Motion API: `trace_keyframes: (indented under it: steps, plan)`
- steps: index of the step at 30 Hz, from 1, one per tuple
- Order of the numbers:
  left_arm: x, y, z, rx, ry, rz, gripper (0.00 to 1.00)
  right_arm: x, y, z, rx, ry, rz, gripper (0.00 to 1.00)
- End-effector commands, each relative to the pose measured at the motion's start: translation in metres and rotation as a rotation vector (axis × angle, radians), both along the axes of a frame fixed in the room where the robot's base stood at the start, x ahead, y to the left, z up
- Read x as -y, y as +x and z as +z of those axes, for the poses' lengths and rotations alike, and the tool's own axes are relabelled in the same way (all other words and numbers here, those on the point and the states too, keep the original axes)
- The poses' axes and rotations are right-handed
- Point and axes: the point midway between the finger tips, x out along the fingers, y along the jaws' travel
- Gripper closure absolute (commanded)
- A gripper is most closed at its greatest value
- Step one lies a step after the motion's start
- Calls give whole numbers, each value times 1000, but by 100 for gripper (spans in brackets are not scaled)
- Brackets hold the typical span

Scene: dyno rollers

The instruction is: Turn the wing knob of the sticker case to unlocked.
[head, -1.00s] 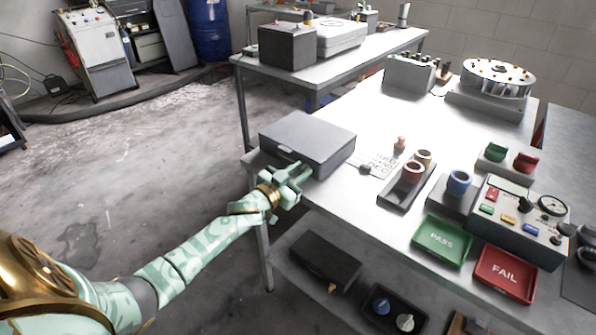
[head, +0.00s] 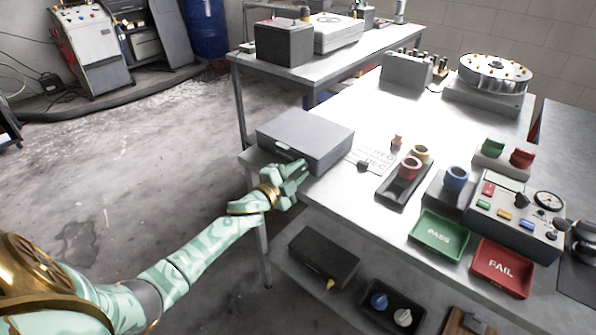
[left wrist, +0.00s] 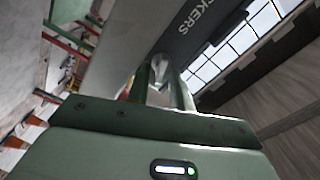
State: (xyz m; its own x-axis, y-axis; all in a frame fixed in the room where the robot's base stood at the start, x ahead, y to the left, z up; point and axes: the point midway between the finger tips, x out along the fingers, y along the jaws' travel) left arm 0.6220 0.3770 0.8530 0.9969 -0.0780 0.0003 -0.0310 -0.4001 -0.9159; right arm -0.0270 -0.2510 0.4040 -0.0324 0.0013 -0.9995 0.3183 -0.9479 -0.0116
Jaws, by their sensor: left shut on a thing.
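The sticker case is a closed grey box (head: 305,135) at the near left corner of the long table. My left gripper (head: 297,168) is at its front face. In the left wrist view, the case's dark front (left wrist: 205,25) shows lettering that ends in "CKERS". There my left gripper (left wrist: 162,78) is shut on the wing knob (left wrist: 158,66), a small pale metal part between the fingers. The fingers hide most of the knob, so I cannot tell its exact angle. My right gripper is in neither view.
To the right of the case lie a lettered card (head: 372,160) and a dark tray with ring-shaped parts (head: 403,185). A green PASS tray (head: 440,249) and a red FAIL tray (head: 486,284) are near the front edge. A lower shelf holds a dark box (head: 323,257).

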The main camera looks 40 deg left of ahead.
Motion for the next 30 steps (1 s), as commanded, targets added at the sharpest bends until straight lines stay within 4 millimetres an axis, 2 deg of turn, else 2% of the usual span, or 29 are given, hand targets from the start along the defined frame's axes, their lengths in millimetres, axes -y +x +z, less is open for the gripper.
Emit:
trace_keyframes:
  steps: [9, 15, 30]
  plan:
    - [1, -1, -5, 16, 249, -2, 100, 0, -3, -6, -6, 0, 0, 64]
    - [1, -1, -6, 24, 353, -1, 100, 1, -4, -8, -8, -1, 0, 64]
    - [1, -1, -6, 30, 429, -1, 100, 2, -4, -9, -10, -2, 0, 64]
